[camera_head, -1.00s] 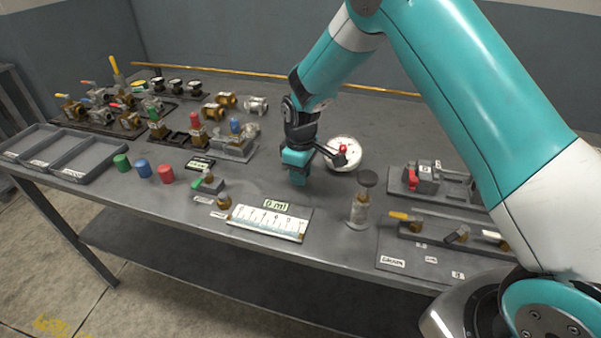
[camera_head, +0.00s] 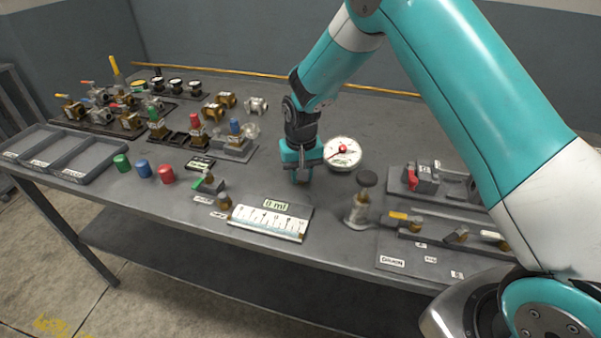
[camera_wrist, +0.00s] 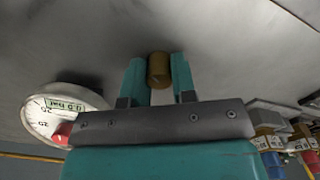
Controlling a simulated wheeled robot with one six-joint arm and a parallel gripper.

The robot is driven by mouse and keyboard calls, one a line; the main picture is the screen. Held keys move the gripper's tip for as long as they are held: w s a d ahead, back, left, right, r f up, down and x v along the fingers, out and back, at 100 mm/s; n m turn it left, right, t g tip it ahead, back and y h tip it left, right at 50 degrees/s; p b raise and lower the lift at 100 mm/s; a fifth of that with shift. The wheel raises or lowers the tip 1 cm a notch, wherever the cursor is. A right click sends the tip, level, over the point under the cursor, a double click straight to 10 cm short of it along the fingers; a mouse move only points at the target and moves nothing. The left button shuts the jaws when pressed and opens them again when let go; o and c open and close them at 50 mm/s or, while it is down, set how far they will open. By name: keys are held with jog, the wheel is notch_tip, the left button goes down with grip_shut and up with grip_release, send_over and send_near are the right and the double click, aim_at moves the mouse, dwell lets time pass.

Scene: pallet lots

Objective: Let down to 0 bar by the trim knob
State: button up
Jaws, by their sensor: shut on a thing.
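My gripper (camera_head: 303,177) points down at the bench beside the gauge. In the wrist view, my gripper's fingers (camera_wrist: 159,80) are shut on a brass trim knob (camera_wrist: 158,68), one on each side. The knob is hidden behind my gripper in the head view. The round white gauge (camera_head: 336,163) with a red centre stands just right of my gripper. In the wrist view the gauge (camera_wrist: 42,122) is at the left, partly cut by my gripper. Its small green readout (camera_wrist: 66,105) seems to read 0.0 bar. The needle's exact position is too small to tell.
A white scale board (camera_head: 268,222) lies in front. Valve fixtures (camera_head: 440,180) are at the right. Several valves and fittings crowd the left. The bench behind the gauge is clear.

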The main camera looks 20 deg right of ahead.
jog(key=m, duration=0.5)
jog(key=shift+w+r+m, duration=0.1)
jog(key=shift+m, duration=0.2)
jog(key=m, duration=0.5)
jog(key=shift+d, duration=0.1)
jog(key=shift+m, duration=0.4)
jog(key=o, duration=0.9)
jog(key=shift+o, duration=0.2)
notch_tip(320, 180, up, 17)
jog(key=b, duration=0.1)
jog(key=shift+r, duration=0.15)
